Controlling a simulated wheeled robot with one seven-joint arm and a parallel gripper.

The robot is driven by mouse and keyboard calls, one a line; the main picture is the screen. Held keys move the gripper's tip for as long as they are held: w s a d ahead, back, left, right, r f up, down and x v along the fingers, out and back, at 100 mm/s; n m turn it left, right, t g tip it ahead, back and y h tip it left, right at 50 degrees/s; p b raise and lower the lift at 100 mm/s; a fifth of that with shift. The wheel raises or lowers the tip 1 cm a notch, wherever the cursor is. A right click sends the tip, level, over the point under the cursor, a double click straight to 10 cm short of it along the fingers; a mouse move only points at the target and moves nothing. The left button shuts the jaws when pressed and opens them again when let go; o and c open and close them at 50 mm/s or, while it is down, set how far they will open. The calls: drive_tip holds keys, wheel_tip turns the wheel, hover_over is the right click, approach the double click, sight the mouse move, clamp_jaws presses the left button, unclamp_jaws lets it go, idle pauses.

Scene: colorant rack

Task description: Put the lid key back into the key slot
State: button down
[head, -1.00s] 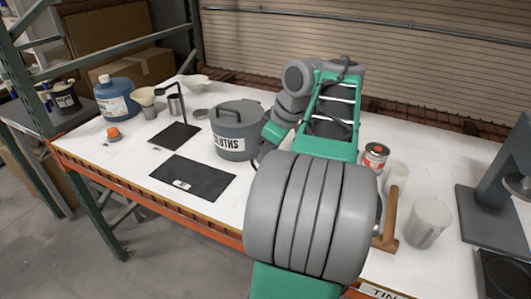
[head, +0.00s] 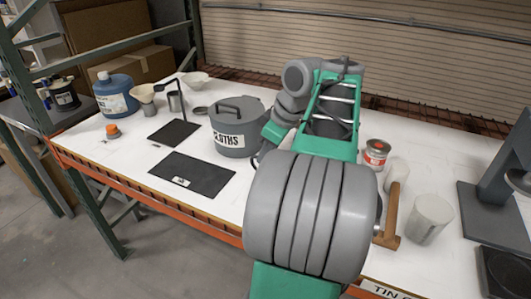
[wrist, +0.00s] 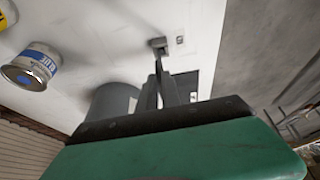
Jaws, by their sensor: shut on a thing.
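In the wrist view my gripper (wrist: 160,75) is shut, its narrow fingers reaching over the white bench top. A small dark grey piece (wrist: 158,43) shows at the fingertips and looks like the lid key; most of its shape cannot be made out. Just right of it is a small dark mark with a pale centre (wrist: 179,39) on the white surface, possibly the key slot. I cannot tell whether the key touches the surface. In the head view my arm hides the gripper, and I cannot make out key or slot there.
A grey lidded CLOTHS pot (head: 237,126) stands left of my arm; it also shows near my fingers in the wrist view (wrist: 112,102). Dark mats (head: 193,173) lie left. A BLUE tin (wrist: 32,66) is left in the wrist view.

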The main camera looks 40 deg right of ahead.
drive_tip(key=shift+f+b, duration=1.05)
drive_tip(key=shift+f, duration=0.3)
drive_tip(key=shift+r, duration=0.1)
drive_tip(key=c, duration=1.5)
unclamp_jaws()
drive_tip(key=a+p+v, duration=0.1)
drive_tip(key=p+v, duration=0.4)
drive_tip(key=v, duration=0.3)
drive_tip(key=w+a+f+m, duration=0.1)
drive_tip(key=w+a+f, duration=0.25)
drive_tip(key=a, duration=0.55)
drive_tip(key=w+a+f+m, duration=0.15)
drive_tip(key=w+a, duration=0.25)
drive_tip(key=a, duration=0.5)
drive_tip(key=shift+m+g+h, duration=0.5)
drive_tip(key=shift+m, duration=0.25)
drive_tip(key=s+a+f, duration=0.2)
drive_tip(key=a+f, duration=0.1)
drive_tip(key=s+a+f, duration=0.3)
drive_tip(key=a, duration=0.1)
drive_tip(key=s+a+f, duration=0.3)
drive_tip(key=shift+s+a+f, duration=0.15)
drive_tip(key=shift+f, duration=0.2)
